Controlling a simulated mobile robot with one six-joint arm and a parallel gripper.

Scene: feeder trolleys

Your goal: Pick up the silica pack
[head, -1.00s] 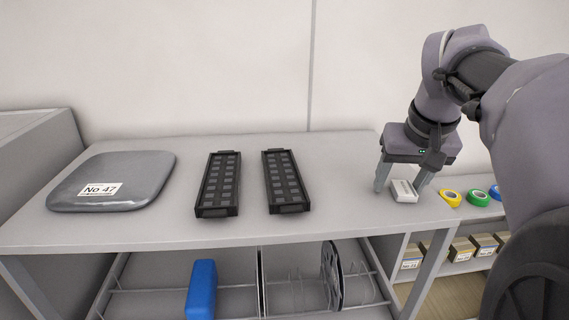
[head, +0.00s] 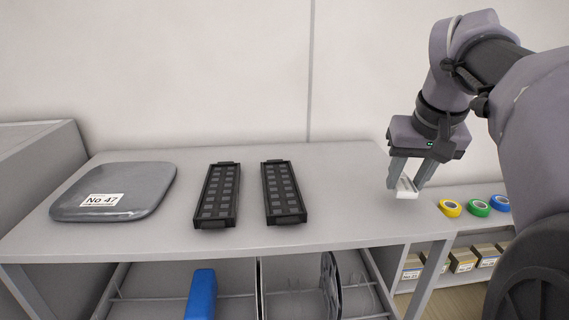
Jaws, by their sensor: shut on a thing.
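The silica pack (head: 407,188) is a small white packet at the right end of the grey trolley top. My gripper (head: 405,184) points down and is shut on it, one finger on each side. The pack appears held above the trolley top, near its right edge. The fingers hide part of the pack's sides.
Two black trays with square pockets (head: 217,195) (head: 284,192) lie mid-trolley. A grey bag labelled No 47 (head: 140,178) lies at the left. Yellow, green and blue tape rolls (head: 450,208) and small boxes (head: 462,260) are on shelves at right. A blue object (head: 201,293) is below.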

